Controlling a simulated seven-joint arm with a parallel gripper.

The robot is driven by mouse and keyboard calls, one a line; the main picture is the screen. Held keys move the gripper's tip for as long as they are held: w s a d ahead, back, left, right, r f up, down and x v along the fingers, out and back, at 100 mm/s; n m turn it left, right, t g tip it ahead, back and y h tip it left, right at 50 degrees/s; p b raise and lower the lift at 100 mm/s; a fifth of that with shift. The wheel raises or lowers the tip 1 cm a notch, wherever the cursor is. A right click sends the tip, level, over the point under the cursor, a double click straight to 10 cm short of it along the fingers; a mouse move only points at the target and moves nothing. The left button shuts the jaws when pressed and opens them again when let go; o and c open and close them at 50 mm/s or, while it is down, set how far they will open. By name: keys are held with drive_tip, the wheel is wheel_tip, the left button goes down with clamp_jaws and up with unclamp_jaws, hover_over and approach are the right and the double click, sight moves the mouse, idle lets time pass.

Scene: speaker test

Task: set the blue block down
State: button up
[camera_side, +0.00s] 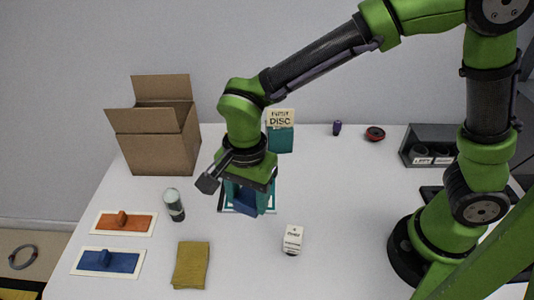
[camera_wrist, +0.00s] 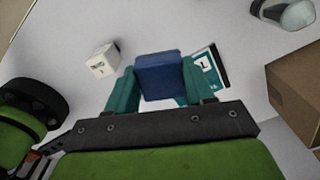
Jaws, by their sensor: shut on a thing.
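The blue block (camera_side: 242,207) is between the teal fingers of my gripper (camera_side: 248,196), which point downward over the middle of the table. In the wrist view the blue block (camera_wrist: 159,77) fills the gap between both fingertips (camera_wrist: 160,84), and my gripper is shut on it. A white card with teal and dark edging (camera_side: 272,207) lies under and behind the gripper, mostly hidden by it. Part of the same card (camera_wrist: 208,66) shows beside the right finger in the wrist view. The gap between block and surface cannot be judged.
A small white box (camera_side: 292,238) stands right of the gripper. Orange (camera_side: 140,223) and blue (camera_side: 122,263) handled pads lie farther left.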

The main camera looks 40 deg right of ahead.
drive_tip(key=w+d+m, duration=0.3)
drive_tip(key=d+m, duration=0.3)
drive_tip(key=d, duration=0.9)
drive_tip(key=m, duration=0.7)
hover_over(323, 182)
wheel_tip(323, 182, down, 3)
wheel_tip(323, 182, down, 8)
drive_tip(key=shift+r, duration=0.25)
drive_tip(key=o, duration=1.1)
drive_tip(key=shift+f, duration=0.15)
